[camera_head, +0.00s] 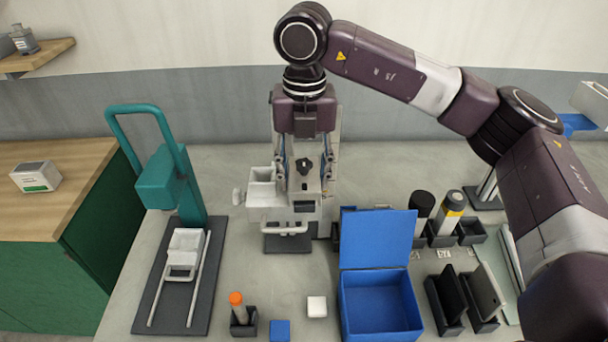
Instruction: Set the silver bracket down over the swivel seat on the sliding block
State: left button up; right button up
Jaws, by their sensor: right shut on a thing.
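My right gripper (305,160) points down at the middle of the bench, shut on the silver bracket (303,188), which has a black knob on its face. A pale open-topped box with a side knob (262,190) appears at its left; I cannot tell whether it is joined. The pale sliding block (185,262) sits on two rails over a dark base at the left, below a green frame (160,180). Its upper part (188,240) seems to be the swivel seat, uncovered. The bracket is to the right of it, well apart. My left gripper is not in view.
A dark-footed stand (287,243) lies under the bracket. An open blue box (380,305) is at front centre. An orange-capped item (238,305), a white cube (316,306) and a blue block (280,330) stand nearby. Bottles and dark holders fill the right. Bench between rails and stand is clear.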

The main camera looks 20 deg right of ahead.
jog(key=shift+s+f, duration=0.15)
jog(key=shift+f, duration=0.25)
jog(key=shift+s+f+b, duration=0.15)
jog(key=shift+f+b, duration=0.1)
jog(key=shift+b, duration=0.05)
jog(key=shift+a+f, duration=0.1)
jog(key=o, duration=1.2)
jog(key=shift+c, duration=0.2)
jog(key=o, duration=0.3)
jog(key=shift+w+r, duration=0.2)
